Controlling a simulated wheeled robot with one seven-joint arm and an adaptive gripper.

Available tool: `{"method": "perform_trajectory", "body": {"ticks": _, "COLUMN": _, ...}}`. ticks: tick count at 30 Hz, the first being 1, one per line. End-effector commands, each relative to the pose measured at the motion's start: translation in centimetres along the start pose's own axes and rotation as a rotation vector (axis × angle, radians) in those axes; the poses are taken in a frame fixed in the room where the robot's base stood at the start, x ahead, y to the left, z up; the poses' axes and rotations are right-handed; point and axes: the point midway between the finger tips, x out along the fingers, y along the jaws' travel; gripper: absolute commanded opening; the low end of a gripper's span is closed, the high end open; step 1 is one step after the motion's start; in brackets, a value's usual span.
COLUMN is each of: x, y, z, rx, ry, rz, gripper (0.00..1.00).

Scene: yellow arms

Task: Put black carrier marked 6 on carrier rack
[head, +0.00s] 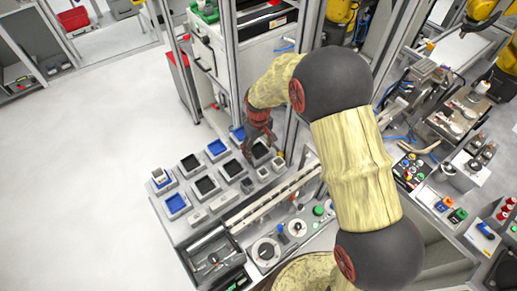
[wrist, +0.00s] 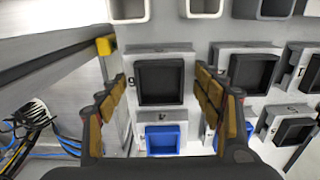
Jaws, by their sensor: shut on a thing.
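My gripper (head: 258,139) is at the upper right of a grey station holding several carriers. In the wrist view its two fingers (wrist: 160,88) stand on either side of a black carrier (wrist: 160,98), a square black tray on a pale grey base, and are shut on it. I cannot tell for sure which part is the carrier rack.
Other black carriers (head: 206,186) and blue ones (head: 175,203) stand close by on the station. A blue carrier (wrist: 162,138) is just below the held one in the wrist view. A metal frame post (head: 291,138) and a rail with a yellow block (wrist: 104,46) are near my gripper. Open floor lies left.

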Motion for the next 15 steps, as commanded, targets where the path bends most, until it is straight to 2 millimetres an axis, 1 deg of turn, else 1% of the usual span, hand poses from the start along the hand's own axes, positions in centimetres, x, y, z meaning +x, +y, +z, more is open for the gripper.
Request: {"method": "perform_trajectory", "body": {"ticks": 15, "x": 1.01, "y": 0.02, "z": -0.04, "rx": 0.000, "ry": 0.001, "rz": 0.000, "gripper": 0.31}}
